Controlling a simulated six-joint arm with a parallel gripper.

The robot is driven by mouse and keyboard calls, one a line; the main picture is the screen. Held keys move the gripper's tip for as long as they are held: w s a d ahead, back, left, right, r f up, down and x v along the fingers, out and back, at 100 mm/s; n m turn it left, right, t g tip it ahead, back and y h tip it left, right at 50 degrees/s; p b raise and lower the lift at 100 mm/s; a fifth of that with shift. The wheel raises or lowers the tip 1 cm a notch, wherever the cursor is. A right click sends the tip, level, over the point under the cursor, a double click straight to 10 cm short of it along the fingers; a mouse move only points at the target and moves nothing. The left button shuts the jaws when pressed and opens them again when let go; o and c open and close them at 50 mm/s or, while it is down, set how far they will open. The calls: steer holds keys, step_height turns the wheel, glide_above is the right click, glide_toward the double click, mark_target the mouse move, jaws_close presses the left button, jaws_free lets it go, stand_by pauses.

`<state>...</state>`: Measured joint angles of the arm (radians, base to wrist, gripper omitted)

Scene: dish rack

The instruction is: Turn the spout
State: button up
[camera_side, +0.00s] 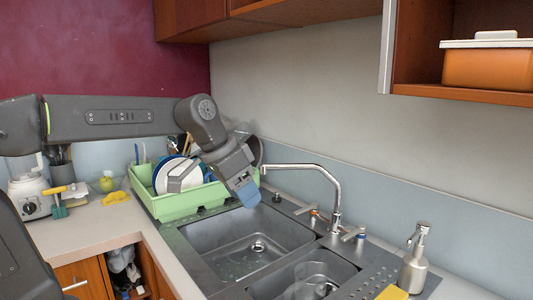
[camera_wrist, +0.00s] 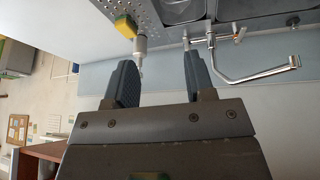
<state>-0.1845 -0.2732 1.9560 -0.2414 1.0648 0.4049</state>
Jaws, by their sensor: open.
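The spout (camera_side: 308,167) is a thin chrome tube that rises from the tap base and bends left over the larger sink basin in the side view. In the wrist view the spout (camera_wrist: 256,75) runs to the right, beyond the right finger. My gripper (camera_side: 246,196) hangs above the left part of the large basin, left of the spout's free end, and points down. In the wrist view my gripper (camera_wrist: 159,80) is open with two grey-blue fingers apart and nothing between them. The gap between gripper and spout is hard to judge.
A green dish rack (camera_side: 180,207) with plates stands behind my gripper. A soap dispenser (camera_side: 413,262) and a yellow sponge (camera_side: 392,292) stand at the right. The large basin (camera_side: 245,240) is open below. An overhead cupboard (camera_side: 455,85) hangs at upper right.

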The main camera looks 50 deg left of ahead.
steer(key=w+a+r+m+h, duration=0.1)
steer(key=w+a+m, duration=0.1)
steer(key=w+a, duration=0.55)
steer(key=w+a+r+m+h, duration=0.15)
steer(key=w+a, duration=0.25)
steer(key=w, duration=0.6)
steer(key=w+a+f+m, duration=0.1)
steer(key=w+a, duration=0.1)
steer(key=a, duration=0.2)
steer(key=w+a+f+m+t+h, duration=0.1)
steer(key=w+a+f, duration=0.1)
steer(key=a, duration=0.3)
steer(key=w+a+f+m+t+h, duration=0.1)
steer(key=w+a, duration=0.2)
steer(key=a, duration=0.2)
steer(key=shift+f+m+h, duration=0.25)
steer(key=shift+f, duration=0.05)
